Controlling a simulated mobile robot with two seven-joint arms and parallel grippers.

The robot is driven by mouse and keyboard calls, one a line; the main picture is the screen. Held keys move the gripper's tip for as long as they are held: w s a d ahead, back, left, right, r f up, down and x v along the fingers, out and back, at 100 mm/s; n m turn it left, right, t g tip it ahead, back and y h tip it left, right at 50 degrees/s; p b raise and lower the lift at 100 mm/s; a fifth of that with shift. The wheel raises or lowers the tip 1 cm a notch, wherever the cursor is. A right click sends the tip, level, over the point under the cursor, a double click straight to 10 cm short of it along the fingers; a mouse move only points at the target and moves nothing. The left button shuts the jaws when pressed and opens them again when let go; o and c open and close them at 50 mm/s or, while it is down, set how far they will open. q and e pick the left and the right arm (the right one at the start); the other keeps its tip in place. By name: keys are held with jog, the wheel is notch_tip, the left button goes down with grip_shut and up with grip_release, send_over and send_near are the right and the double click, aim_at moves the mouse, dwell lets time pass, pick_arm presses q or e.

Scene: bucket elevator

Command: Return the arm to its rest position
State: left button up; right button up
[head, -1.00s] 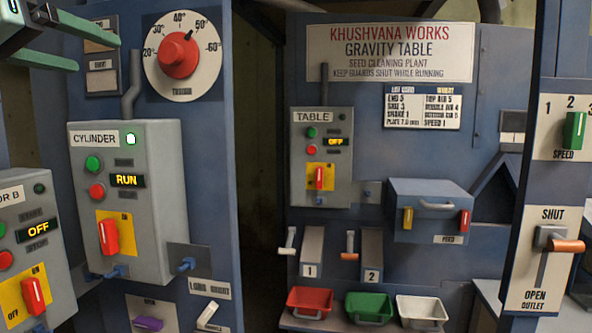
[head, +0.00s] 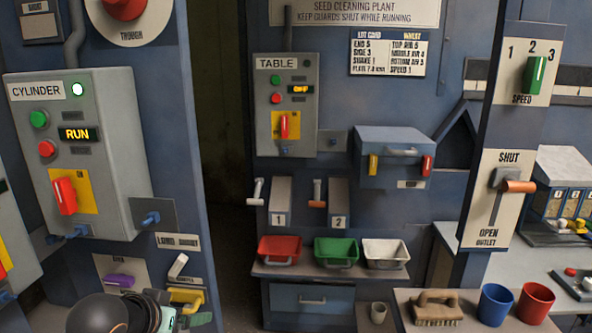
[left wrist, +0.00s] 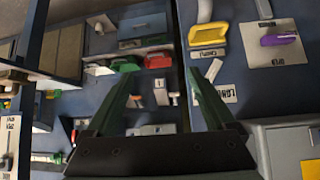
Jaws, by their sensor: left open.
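My left gripper (left wrist: 161,72) shows in the left wrist view with its two green fingers wide apart and nothing between them. In the head view part of my left arm shows at the bottom left edge, below the CYLINDER box (head: 88,150); the fingers there are mostly cut off or hidden. The CYLINDER box reads RUN and its green lamp is lit. My right gripper is in neither view.
A yellow handle (head: 186,298) and a purple handle (head: 118,281) are close to my left arm. A shelf holds red (head: 287,250), green (head: 336,252) and white (head: 385,254) trays. A brush (head: 437,307) and blue (head: 495,304) and red (head: 535,303) cups stand at bottom right.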

pick_arm(q)
jog(key=s+f+g+y, duration=0.1)
jog(key=s+f+g, duration=0.2)
jog(key=s+f, duration=0.9)
jog(key=s+f+g, duration=0.3)
jog(key=s+f, duration=0.5)
jog(key=s, duration=0.7)
jog(key=w+d+f+t+h+p, duration=0.1)
jog(key=w+d+f+t+p, duration=0.3)
jog(key=f+t+p, duration=0.1)
jog(key=shift+f+t+h, duration=0.2)
jog(key=shift+t+h, duration=0.2)
jog(key=shift+t, duration=0.1)
